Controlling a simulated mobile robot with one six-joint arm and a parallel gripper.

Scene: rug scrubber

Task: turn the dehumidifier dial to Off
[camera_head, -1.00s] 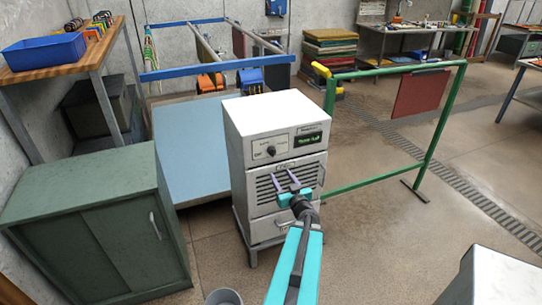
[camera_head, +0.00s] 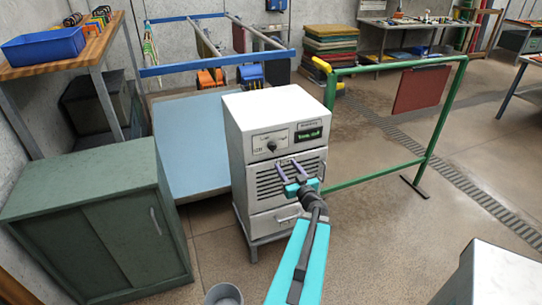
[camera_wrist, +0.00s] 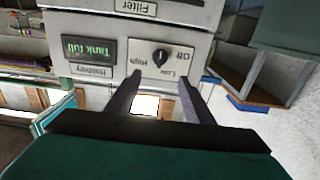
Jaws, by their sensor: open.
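The dehumidifier is a white metal cabinet (camera_head: 240,160) on a low stand in the middle of the head view. Its small black dial (camera_head: 272,146) sits on the upper front panel, left of a green "Tank full" display (camera_head: 308,134). In the wrist view, which is upside down, the dial (camera_wrist: 160,58) shows among the labels Off, Low and High. I cannot tell clearly which label its pointer faces. My gripper (camera_head: 287,161) is open and empty in front of the cabinet, with its fingertips just below the dial. In the wrist view the fingertips (camera_wrist: 160,77) straddle the dial's line, apart from it.
A green cabinet (camera_head: 90,215) stands at left. A green rail frame (camera_head: 425,150) with a red panel stands at right. A blue-topped platform (camera_head: 188,140) lies behind. A grey bucket (camera_head: 223,295) is on the floor at front.

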